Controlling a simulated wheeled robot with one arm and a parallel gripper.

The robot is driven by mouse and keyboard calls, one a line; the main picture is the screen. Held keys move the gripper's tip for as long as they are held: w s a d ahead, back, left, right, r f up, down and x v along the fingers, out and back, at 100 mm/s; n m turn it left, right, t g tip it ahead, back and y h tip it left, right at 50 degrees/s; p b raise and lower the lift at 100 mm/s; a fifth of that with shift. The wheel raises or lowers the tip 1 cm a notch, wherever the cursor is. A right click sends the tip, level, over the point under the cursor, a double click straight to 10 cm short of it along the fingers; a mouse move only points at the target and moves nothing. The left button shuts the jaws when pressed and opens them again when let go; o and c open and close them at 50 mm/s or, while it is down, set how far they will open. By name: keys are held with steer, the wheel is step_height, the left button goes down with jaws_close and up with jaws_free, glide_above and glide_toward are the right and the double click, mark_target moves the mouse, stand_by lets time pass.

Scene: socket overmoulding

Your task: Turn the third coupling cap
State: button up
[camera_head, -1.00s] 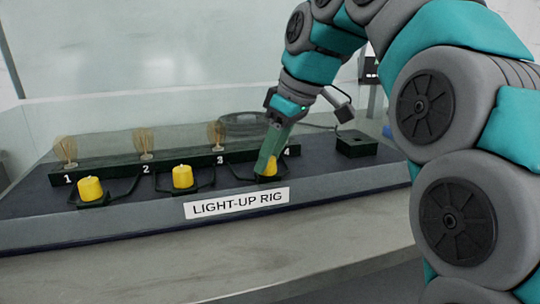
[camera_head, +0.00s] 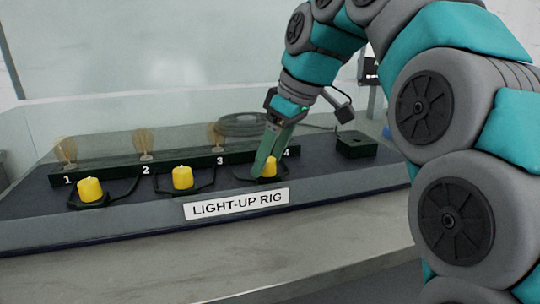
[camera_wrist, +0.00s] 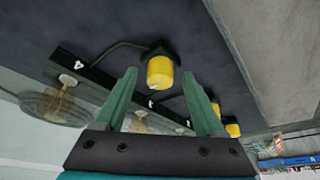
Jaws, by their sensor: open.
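The third yellow coupling cap (camera_head: 269,169) sits upright in its dark holder on the rig, between the labels 3 and 4. My gripper (camera_head: 264,170) is over this cap, pointing down, with its green fingers spread. One finger partly hides the cap's left side. In the wrist view, the same cap (camera_wrist: 160,72) shows between the tips of my gripper (camera_wrist: 160,76), with a visible gap on each side. The first cap (camera_head: 90,190) and second cap (camera_head: 182,177) stand in their own holders to the left.
Dark cables loop around the holders. A black box (camera_head: 355,145) stands at the right, and a sign reading LIGHT-UP RIG (camera_head: 237,203) is on the front face. The grey bench front is clear.

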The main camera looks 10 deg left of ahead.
steer(key=shift+r, duration=0.15)
steer(key=p+v, duration=0.5)
steer(key=v, duration=0.2)
steer(key=shift+r, duration=0.2)
steer(key=shift+d, duration=0.15)
